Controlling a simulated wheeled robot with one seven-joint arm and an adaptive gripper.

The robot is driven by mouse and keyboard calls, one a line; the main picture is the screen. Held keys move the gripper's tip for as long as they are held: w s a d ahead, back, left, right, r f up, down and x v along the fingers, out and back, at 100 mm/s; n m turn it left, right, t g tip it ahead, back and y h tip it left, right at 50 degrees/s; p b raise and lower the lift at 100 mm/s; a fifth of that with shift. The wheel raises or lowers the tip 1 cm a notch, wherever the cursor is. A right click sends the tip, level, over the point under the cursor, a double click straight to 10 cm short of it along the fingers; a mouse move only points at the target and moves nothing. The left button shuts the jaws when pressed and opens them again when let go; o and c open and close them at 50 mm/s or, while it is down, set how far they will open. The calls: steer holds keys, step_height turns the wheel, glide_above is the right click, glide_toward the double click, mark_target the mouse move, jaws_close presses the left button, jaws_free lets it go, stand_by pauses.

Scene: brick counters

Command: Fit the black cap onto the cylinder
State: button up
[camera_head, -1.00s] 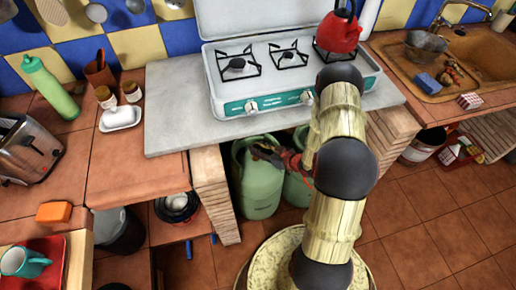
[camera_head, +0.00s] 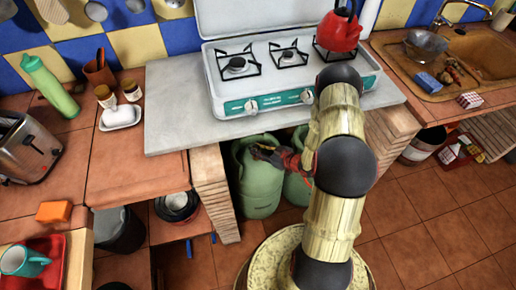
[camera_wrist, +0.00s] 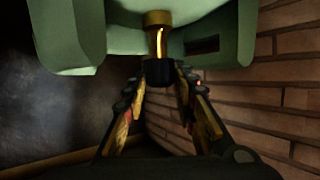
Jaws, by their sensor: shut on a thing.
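The green gas cylinder (camera_head: 258,190) stands under the stove counter, with a second green cylinder (camera_head: 297,189) to its right, partly behind my arm. In the wrist view, the green cylinder top (camera_wrist: 80,35) fills the upper part, with a brass valve (camera_wrist: 157,36) in the middle. The black cap (camera_wrist: 160,72) is between the fingertips of my gripper (camera_wrist: 163,86), shut on it. The cap lines up with the valve's end and looks very close to it. I cannot tell whether they touch. In the head view, my gripper (camera_head: 268,153) is near the left cylinder's upper part; the cap is not clear there.
Brick supports (camera_head: 212,190) flank the cylinders, and the grey counter (camera_head: 180,115) hangs above them. The wrist view shows a brick wall (camera_wrist: 265,95) close on the right. A white stove (camera_head: 222,82) and red kettle (camera_head: 339,32) are above.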

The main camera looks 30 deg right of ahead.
steer(key=shift+f, duration=1.2)
stand_by(2.9)
steer(key=o, duration=0.8)
steer(key=shift+o, duration=0.5)
steer(key=v, duration=1.2)
steer(key=shift+s, duration=0.1)
